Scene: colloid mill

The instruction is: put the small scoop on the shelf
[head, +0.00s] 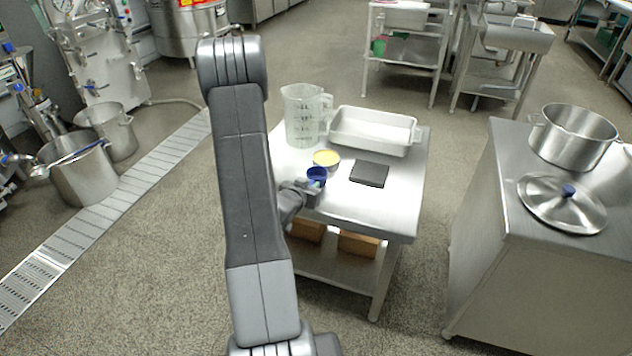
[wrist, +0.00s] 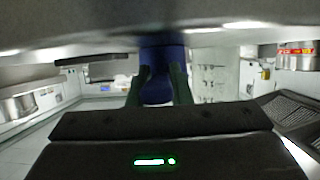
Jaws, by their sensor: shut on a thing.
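The small scoop (head: 317,174) is blue and sits at the near left part of the steel table's top. My gripper (head: 311,187) is shut on it, reaching in from the near left edge. In the wrist view the blue scoop (wrist: 157,88) shows between the two dark fingers of my gripper (wrist: 160,75). The scoop's lower side is hidden, and I cannot tell whether it touches the tabletop. The steel table has a lower shelf (head: 337,267) with brown boxes on it. A wheeled rack with shelves (head: 405,60) stands farther back.
A clear jug (head: 304,115), a white tray (head: 374,147) and a dark flat pad (head: 369,174) share the tabletop. A steel cabinet with a pot (head: 573,136) and lid (head: 562,204) stands to the right.

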